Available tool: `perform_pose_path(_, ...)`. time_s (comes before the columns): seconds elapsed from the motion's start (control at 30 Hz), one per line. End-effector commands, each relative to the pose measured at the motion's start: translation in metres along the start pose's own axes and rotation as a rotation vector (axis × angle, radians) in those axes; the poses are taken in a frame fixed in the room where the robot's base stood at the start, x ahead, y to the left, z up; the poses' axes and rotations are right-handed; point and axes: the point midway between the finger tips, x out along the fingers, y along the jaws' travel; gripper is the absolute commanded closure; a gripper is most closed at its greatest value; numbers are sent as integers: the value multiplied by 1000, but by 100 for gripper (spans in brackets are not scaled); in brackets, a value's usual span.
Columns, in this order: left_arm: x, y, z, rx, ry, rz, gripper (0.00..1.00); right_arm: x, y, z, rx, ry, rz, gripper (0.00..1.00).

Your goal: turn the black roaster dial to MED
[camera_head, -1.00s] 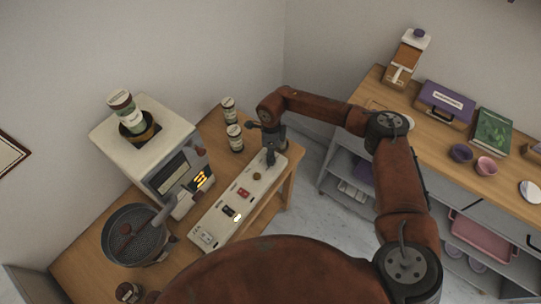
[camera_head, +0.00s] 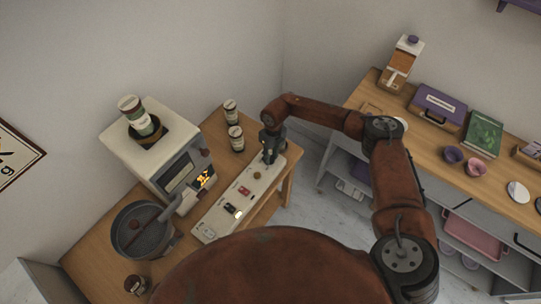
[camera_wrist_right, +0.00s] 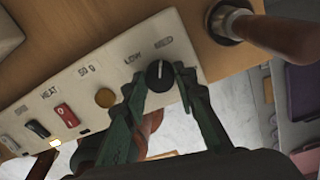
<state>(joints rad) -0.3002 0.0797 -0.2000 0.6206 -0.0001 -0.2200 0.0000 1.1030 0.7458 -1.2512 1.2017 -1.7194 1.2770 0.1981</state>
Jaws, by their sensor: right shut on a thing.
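The black roaster dial (camera_wrist_right: 160,76) is at one end of the pale control panel (camera_wrist_right: 88,82) in the right wrist view. The LOW label (camera_wrist_right: 133,57) is up and left of it, and the MED label (camera_wrist_right: 163,42) is above it. The dial's pale pointer line runs nearly straight up the picture, roughly toward MED. My right gripper (camera_wrist_right: 163,83) is shut on the dial, one finger on each side. In the head view my right gripper (camera_head: 270,152) is over the panel's far end and hides the dial. My left gripper is out of view.
The panel also has an amber button (camera_wrist_right: 105,98), a red switch (camera_wrist_right: 67,115) and a dark switch (camera_wrist_right: 38,129). The roaster (camera_head: 160,148) stands left, with a round pan (camera_head: 141,230) before it. Two jars (camera_head: 236,139) stand near my gripper. A shelf (camera_head: 400,111) is at right.

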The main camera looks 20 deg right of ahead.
Motion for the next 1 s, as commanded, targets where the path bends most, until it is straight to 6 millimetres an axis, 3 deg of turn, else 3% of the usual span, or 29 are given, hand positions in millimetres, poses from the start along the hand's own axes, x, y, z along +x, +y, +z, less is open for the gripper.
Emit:
perform_pose_path(0.7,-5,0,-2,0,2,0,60,4,1,-4,73,5,1,98)
perform_pose_path(0.73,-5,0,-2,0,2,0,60,4,1,-4,72,5,1,73)
perform_pose_path(1.0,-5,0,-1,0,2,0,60,2,1,-2,72,0,0,56)
